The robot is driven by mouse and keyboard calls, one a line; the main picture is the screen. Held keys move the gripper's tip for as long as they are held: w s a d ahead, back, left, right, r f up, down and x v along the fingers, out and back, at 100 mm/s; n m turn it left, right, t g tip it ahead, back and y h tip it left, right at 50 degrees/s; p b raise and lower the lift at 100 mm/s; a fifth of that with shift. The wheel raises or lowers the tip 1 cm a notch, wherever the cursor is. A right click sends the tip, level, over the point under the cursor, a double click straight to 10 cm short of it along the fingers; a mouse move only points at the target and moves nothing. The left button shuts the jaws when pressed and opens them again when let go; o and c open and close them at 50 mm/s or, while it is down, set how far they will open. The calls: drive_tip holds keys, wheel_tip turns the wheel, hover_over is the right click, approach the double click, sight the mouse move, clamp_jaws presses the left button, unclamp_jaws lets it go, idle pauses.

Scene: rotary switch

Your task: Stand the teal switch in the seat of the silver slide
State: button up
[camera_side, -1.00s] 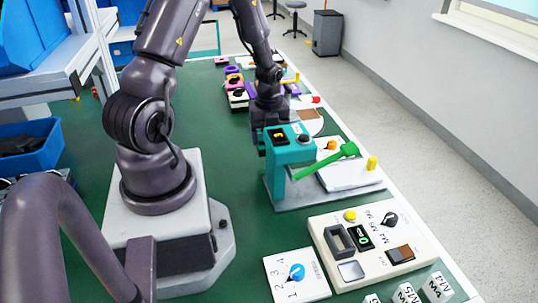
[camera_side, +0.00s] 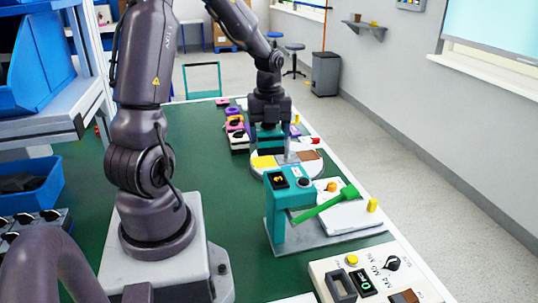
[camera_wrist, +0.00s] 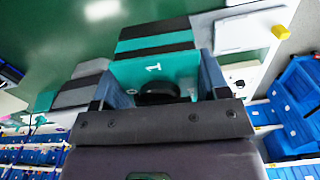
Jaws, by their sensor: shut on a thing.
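My gripper (camera_side: 268,150) is shut on the teal switch (camera_side: 270,137), above the round white board. The wrist view shows the switch's teal face (camera_wrist: 128,72) between my fingers, with a white "1" and a black knob. Its underside is hidden. A teal stand (camera_side: 275,222) with a green lever rises from a grey base plate (camera_side: 325,239), nearer the side camera than my gripper. A silvery upright part (camera_side: 292,155) shows just right of my gripper. I cannot tell which grey part is the silver slide, and its seat is not clearly visible.
A round board with a yellow patch (camera_side: 263,162) lies below my gripper. A white plate with a yellow post (camera_side: 373,205) is beside the stand. A cream control box (camera_side: 375,275) is at the front right. Several small coloured blocks stand behind.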

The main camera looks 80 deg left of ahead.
drive_tip(key=shift+w+d+r, duration=0.1)
drive_tip(key=shift+w+r, duration=0.1)
drive_tip(key=shift+r, duration=0.6)
drive_tip(key=w+d+n, duration=0.1)
drive_tip(key=w+d, duration=1.1)
drive_tip(key=w, duration=0.3)
drive_tip(key=shift+s+a+f, duration=0.1)
drive_tip(key=shift+s+f, duration=0.1)
drive_tip(key=shift+f, duration=4.05)
drive_tip(key=shift+s+a+f, duration=0.1)
drive_tip(key=shift+s+f, duration=0.05)
drive_tip(key=shift+f, duration=4.1)
